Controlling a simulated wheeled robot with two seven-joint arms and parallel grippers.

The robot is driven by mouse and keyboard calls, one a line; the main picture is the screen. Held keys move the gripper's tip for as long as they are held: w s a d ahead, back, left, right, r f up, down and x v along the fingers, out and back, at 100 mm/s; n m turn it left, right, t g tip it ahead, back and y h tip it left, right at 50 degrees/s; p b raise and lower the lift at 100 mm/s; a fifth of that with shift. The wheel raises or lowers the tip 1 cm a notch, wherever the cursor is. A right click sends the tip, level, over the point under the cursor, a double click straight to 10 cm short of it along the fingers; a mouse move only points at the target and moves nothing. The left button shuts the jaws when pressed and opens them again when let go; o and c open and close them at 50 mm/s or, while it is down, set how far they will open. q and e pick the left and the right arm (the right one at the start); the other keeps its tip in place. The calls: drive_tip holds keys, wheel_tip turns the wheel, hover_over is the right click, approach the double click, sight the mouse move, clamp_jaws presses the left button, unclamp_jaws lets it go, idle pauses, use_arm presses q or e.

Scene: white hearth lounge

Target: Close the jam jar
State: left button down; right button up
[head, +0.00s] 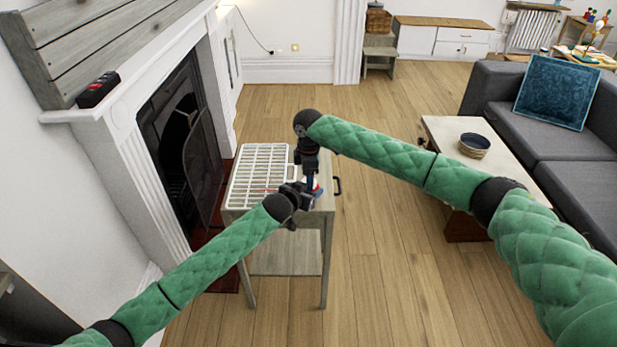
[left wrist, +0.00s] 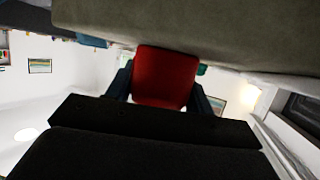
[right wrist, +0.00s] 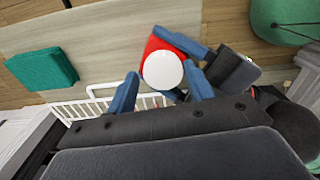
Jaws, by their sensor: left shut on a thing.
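The red jam jar (head: 318,189) is at the right side of the small grey table (head: 315,217), mostly hidden by my grippers in the head view. In the left wrist view the jar's red side (left wrist: 165,77) fills the space between the fingers of my left gripper (left wrist: 165,95), which is shut on it. The right wrist view shows the jar's red body (right wrist: 153,44) with a round white top (right wrist: 163,70). My right gripper (right wrist: 161,70) is over it, its blue fingers apart on either side of the white top. Whether they touch it is unclear.
A white wire rack (head: 262,165) covers the table's left part. A teal block (right wrist: 42,68) shows in the right wrist view. The fireplace (head: 185,130) is close on the left. Open floor lies beyond.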

use_arm(q)
drive_tip(key=shift+w+a, duration=0.1)
use_arm(e)
drive_tip(key=shift+s+a, duration=0.15)
drive_tip(key=shift+r, duration=2.25)
drive_tip(key=shift+c, duration=1.1)
wheel_tip(320, 180, up, 2)
drive_tip(key=shift+r+n, duration=0.1)
drive_tip(key=shift+n, duration=1)
drive_tip(key=shift+r+n, duration=0.6)
drive_tip(key=shift+n, duration=0.1)
drive_tip(key=shift+f, duration=0.1)
drive_tip(key=shift+f, duration=3.9)
